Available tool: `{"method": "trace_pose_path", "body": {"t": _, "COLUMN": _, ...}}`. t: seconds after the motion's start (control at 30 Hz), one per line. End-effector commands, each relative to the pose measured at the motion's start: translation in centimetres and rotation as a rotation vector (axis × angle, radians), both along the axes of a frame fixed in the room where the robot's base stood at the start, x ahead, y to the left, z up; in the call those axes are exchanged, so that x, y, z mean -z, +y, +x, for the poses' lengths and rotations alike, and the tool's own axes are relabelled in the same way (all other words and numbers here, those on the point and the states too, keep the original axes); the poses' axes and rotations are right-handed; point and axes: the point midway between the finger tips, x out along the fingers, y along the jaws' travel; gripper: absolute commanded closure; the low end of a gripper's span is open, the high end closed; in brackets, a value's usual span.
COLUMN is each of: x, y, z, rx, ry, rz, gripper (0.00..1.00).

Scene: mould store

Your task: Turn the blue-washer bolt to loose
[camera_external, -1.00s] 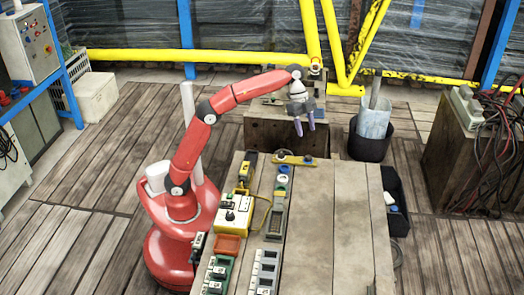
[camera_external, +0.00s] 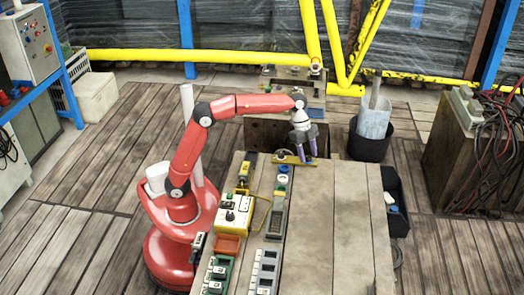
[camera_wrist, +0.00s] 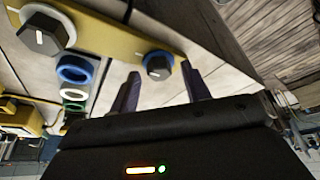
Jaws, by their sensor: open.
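A yellow bar (camera_external: 284,158) lies at the table's far end. In the wrist view the yellow bar (camera_wrist: 110,38) carries two dark-headed bolts. The blue-washer bolt (camera_wrist: 158,65) sits near the bar's end, with a blue rim under its dark head. The other bolt (camera_wrist: 42,36) has a whitish washer. My gripper (camera_external: 307,158) points down over the bar's right end. In the wrist view my gripper (camera_wrist: 161,84) is open, its purple fingers apart on either side of the blue-washer bolt's line, with nothing held. Contact with the bolt is not visible.
A loose blue ring (camera_wrist: 74,69), a white ring (camera_wrist: 73,94) and a green one lie beside the bar. A yellow-white control box (camera_external: 234,212) and several fittings fill the table's left side. The table's right part (camera_external: 340,220) is clear.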

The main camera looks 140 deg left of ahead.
Motion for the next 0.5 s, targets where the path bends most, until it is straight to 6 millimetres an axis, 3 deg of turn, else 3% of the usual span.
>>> {"method": "trace_pose_path", "body": {"t": 0.3, "x": 0.32, "y": -0.01, "z": 0.16, "rx": 0.0, "ry": 0.0, "rz": 0.0, "gripper": 0.53}}
{"method": "trace_pose_path", "body": {"t": 0.5, "x": 0.32, "y": -0.01, "z": 0.14, "rx": 0.0, "ry": 0.0, "rz": 0.0, "gripper": 0.79}}
